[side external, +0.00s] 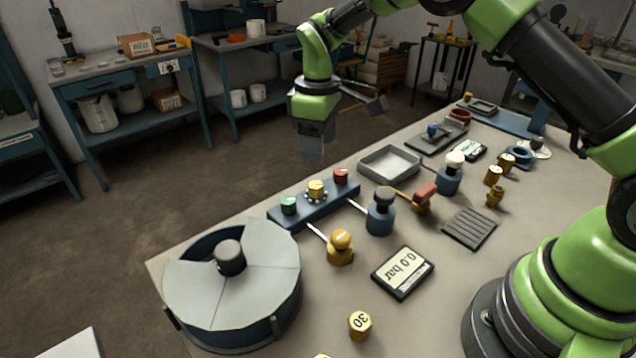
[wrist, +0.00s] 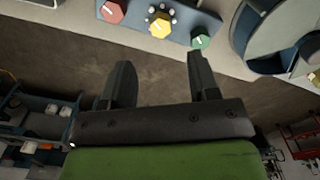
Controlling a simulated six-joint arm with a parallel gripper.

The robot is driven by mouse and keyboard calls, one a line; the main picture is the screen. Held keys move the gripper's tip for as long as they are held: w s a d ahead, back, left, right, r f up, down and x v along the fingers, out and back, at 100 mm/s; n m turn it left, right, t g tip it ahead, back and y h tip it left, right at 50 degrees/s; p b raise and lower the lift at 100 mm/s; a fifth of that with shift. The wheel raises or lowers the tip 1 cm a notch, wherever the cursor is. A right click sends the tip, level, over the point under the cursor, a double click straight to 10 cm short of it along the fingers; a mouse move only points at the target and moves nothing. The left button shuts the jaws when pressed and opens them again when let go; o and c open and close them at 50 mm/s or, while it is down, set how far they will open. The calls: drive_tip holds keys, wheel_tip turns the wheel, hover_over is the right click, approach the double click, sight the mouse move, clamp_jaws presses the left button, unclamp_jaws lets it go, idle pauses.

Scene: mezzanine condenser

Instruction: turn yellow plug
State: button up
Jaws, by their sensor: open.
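The yellow plug (side external: 316,189) is a knob with a white mark, in the middle of a blue block (side external: 325,207), with a ring of small pale dots around it. A green knob (side external: 289,204) and a red knob (side external: 341,176) flank it. In the wrist view the yellow plug (wrist: 160,26) is at the top, beyond the fingertips. My gripper (wrist: 160,75) is open and empty, its two fingers apart. In the side view my gripper (side external: 312,150) hangs above and behind the block, past the table's back edge, touching nothing.
A round grey-lidded drum (side external: 285,285) stands at the table's left end. A grey tray (side external: 390,164), a blue bottle-like part with a dark cap (side external: 381,215) and a yellow valve (side external: 340,248) stand near the block. A 0.0 bar display (side external: 403,271) lies in front. Open floor lies behind the table.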

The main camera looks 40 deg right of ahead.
sight(318, 185)
wheel_tip(318, 185, down, 10)
drive_tip(key=shift+r, duration=0.15)
idle(0.3)
drive_tip(key=c, duration=0.9)
